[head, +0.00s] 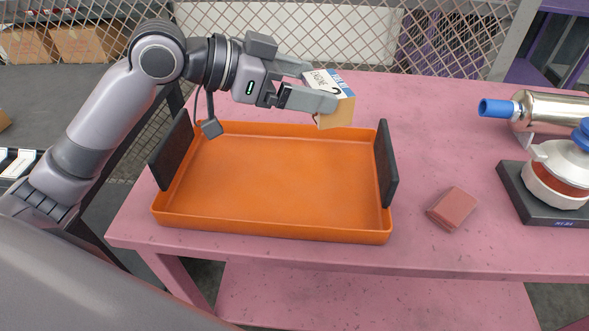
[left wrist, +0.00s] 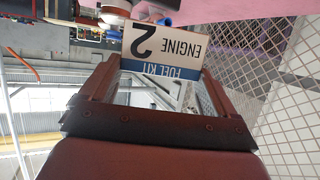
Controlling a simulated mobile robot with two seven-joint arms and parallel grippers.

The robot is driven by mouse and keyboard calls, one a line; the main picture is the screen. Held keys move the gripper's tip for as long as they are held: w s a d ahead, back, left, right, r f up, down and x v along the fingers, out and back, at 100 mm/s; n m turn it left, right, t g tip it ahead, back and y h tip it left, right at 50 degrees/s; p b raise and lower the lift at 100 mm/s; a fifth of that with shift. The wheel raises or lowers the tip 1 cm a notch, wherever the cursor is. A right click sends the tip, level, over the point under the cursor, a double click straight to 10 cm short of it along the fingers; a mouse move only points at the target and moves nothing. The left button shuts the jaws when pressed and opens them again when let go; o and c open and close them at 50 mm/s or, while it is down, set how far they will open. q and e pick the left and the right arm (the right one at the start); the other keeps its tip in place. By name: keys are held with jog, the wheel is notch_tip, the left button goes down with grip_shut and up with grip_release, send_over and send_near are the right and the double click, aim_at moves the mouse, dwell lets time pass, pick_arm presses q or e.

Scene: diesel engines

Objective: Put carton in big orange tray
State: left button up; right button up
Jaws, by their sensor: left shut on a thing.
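The carton (head: 337,112) is a small tan box with a white and blue label. In the left wrist view its label (left wrist: 163,48) reads "FUEL KIT" and "ENGINE 2", upside down. My left gripper (head: 313,88) is shut on the carton and holds it above the far right part of the tray, near its back rim. The big orange tray (head: 275,236) lies on the pink table with black end plates at its left and right. The tray is empty. My right gripper is in neither view.
A red block (head: 452,208) lies right of the tray. A black-based device (head: 545,197) and a metal cylinder with a blue cap (head: 540,108) stand at the far right. A mesh fence (head: 440,40) runs behind the table.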

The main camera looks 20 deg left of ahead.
pick_arm(q)
notch_tip(320, 180, down, 12)
jog(key=shift+r+b, duration=0.1)
jog(key=shift+b, duration=0.55)
jog(key=shift+f, duration=2.15)
jog(key=shift+f+b, duration=0.1)
jog(key=shift+b, duration=0.25)
